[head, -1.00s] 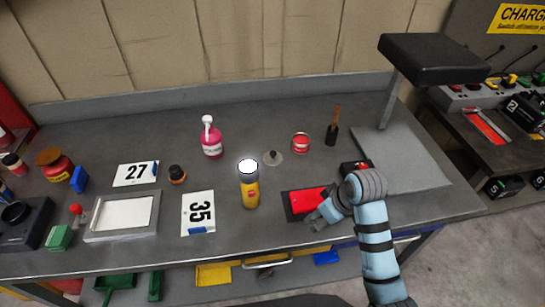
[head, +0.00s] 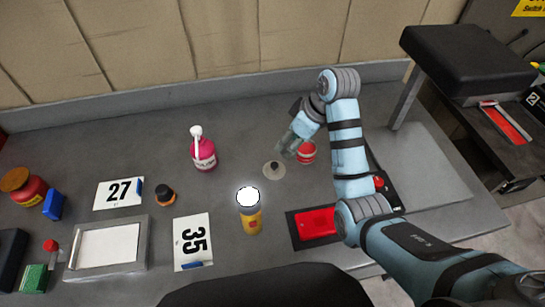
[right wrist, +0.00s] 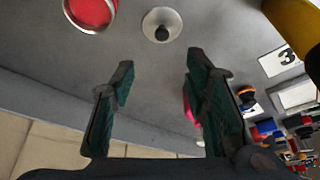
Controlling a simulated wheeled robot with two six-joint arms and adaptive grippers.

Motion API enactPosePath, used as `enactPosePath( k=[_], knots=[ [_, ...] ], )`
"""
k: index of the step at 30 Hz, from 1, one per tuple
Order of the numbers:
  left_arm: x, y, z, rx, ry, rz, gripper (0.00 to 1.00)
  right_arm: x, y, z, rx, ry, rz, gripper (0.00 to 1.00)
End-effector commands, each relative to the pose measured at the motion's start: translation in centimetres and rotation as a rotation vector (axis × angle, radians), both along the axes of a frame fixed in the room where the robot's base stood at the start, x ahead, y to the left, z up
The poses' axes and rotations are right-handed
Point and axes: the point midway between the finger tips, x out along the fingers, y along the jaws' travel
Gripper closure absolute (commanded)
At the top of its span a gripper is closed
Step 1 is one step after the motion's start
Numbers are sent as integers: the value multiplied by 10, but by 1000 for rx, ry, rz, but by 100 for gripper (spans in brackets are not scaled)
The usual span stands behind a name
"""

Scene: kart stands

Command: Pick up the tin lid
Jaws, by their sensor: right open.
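The tin lid (head: 274,170) is a small pale grey disc with a dark knob at its middle. It lies flat on the grey bench, left of a red tin (head: 308,155). In the right wrist view the lid (right wrist: 161,24) is at the top middle, beyond the fingertips. My right gripper (head: 289,146) is above the bench near the lid and the tin, partly in front of the tin. In the wrist view its two green fingers (right wrist: 159,62) are apart with nothing between them. My left gripper is not in view.
A pink pump bottle (head: 204,154) stands left of the lid, and a yellow bottle (head: 251,222) with a bright white top stands in front of it. A red object (head: 316,222) on a dark mat lies front right. Number cards, a tray (head: 110,246) and jars are at left.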

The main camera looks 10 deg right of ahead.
Motion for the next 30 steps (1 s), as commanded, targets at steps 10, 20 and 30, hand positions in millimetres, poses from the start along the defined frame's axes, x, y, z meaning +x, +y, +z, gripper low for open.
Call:
enactPosePath(
  k=[10,20,30],
  knots=[
    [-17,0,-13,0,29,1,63,17,11,-77,-1,4,-22,58],
    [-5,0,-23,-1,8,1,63,35,28,-125,-2,3,-18,58],
    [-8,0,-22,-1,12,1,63,36,29,-127,-1,1,-18,76]
  ],
)
